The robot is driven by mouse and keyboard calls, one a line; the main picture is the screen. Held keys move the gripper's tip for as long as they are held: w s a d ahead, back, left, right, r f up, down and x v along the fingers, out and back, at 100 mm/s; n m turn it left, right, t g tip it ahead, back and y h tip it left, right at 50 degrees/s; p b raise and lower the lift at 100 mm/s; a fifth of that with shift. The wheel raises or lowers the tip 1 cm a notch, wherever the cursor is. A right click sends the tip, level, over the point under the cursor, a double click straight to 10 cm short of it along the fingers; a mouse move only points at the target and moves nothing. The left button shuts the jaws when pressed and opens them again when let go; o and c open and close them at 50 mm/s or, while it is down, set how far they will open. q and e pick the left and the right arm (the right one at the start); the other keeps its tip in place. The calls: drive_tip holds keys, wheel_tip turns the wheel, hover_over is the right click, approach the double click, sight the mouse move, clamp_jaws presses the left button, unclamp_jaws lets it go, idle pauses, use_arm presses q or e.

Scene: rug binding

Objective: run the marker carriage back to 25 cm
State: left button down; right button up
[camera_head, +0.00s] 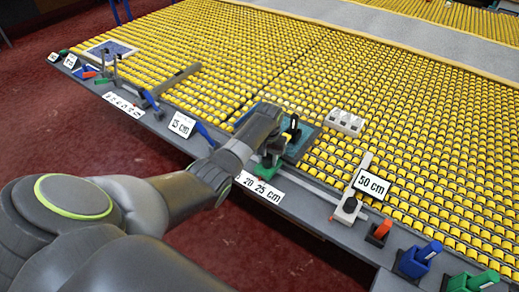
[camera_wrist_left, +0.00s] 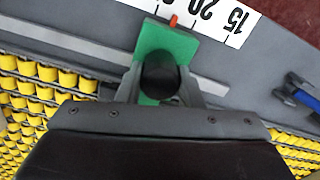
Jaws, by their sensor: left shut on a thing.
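The green marker carriage (camera_head: 270,162) sits on a rail along the table's front edge. It also shows in the left wrist view (camera_wrist_left: 182,46), with a dark round knob (camera_wrist_left: 160,74) and a small red pointer (camera_wrist_left: 173,20). The pointer is beside the white scale, to the left of the 20 mark; the 25 mark is outside that view. My left gripper (camera_head: 273,143) is shut on the knob, one finger on each side. The scale (camera_head: 260,188) reads 20 and 25 cm in the head view, its left part hidden by my arm. My right gripper is not in view.
A white block with a black knob (camera_head: 348,205) stands on the rail to the right, beside a 50 cm sign (camera_head: 372,183). A white multi-hole block (camera_head: 345,122) lies on the yellow rollers.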

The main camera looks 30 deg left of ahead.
sight(275, 169)
use_arm(q)
drive_tip(key=d, duration=0.2)
drive_tip(key=shift+d+r+p, duration=0.1)
drive_tip(key=shift+d+p, duration=0.25)
drive_tip(key=shift+p, duration=0.05)
drive_tip(key=c, duration=1.3)
unclamp_jaws()
drive_tip(key=o, duration=0.3)
drive_tip(key=shift+d, duration=0.15)
